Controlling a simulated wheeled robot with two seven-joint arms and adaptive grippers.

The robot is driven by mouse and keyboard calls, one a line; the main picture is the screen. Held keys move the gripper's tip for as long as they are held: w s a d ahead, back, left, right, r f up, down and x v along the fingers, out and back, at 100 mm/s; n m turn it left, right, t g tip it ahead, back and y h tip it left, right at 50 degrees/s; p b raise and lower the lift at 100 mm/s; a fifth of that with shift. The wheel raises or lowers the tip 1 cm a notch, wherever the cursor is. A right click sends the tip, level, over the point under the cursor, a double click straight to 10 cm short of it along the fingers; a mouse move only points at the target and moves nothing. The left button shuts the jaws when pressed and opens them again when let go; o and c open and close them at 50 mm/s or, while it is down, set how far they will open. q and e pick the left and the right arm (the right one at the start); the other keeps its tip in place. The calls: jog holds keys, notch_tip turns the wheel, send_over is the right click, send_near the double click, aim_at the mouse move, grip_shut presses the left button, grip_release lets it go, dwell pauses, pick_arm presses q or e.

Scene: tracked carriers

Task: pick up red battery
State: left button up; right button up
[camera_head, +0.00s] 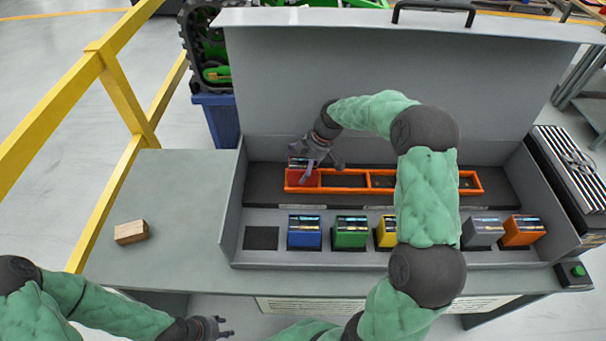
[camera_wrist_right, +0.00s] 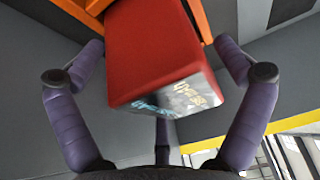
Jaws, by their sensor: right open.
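The red battery (camera_head: 297,177) is at the left end of the orange tray (camera_head: 345,188), in its leftmost compartment. In the right wrist view the red battery (camera_wrist_right: 155,52) lies between the fingers, its labelled face towards the camera. My right gripper (camera_head: 323,168) is open over the red battery and partly hides it in the head view. Its purple fingers (camera_wrist_right: 160,65) stand apart on both sides of the battery, with gaps showing. My left gripper (camera_head: 226,327) is at the bottom edge of the head view, empty, its fingers apart.
Blue (camera_head: 304,236), green (camera_head: 350,235), yellow (camera_head: 385,233), grey (camera_head: 482,234) and orange (camera_head: 523,232) batteries stand in the front row; my right arm hides part of it. A dark empty spot (camera_head: 261,238) is at its left. A wooden block (camera_head: 131,232) lies on the left bench.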

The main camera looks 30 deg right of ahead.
jog(key=shift+r, duration=0.15)
jog(key=c, duration=1.6)
